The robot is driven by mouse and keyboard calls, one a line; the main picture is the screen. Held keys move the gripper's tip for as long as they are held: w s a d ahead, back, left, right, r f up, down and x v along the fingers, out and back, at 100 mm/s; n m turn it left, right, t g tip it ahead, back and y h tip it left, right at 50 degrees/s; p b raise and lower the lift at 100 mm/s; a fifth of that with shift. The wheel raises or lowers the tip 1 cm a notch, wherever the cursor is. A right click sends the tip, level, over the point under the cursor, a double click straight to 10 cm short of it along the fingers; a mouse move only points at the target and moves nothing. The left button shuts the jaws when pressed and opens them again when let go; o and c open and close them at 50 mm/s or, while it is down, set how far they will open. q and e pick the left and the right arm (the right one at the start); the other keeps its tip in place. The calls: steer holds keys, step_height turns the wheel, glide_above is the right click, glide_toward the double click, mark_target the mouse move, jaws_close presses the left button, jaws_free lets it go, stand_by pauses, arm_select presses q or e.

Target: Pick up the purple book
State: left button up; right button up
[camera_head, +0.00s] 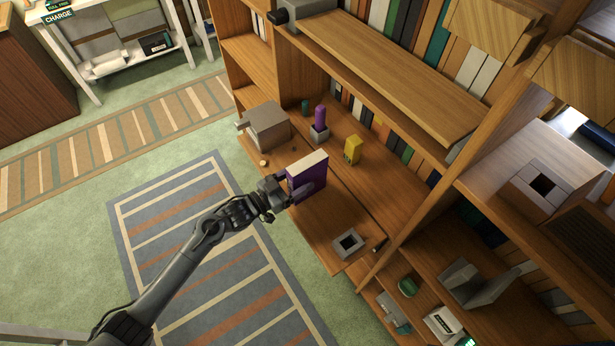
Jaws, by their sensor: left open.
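The purple book (308,176) stands upright on the wooden desk shelf of the bookcase, with its pale page edges facing up. My left gripper (287,190) is at the book's left side, with its arm reaching in from the lower left. Its jaws are open, and one finger lies in front of the book's purple cover. Whether the fingers touch the book cannot be told. The far side of the book is hidden. My right gripper is not in view.
A grey vise-like block (266,127) stands behind the book. A purple object in a grey holder (319,131), a yellow item (352,150) and a grey square holder (348,243) share the surface. Upper shelves (390,75) overhang at the right. The rug side is clear.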

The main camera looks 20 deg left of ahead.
arm_select(q)
steer(key=shift+x, duration=1.05)
steer(key=shift+r, duration=0.1)
jaws_close()
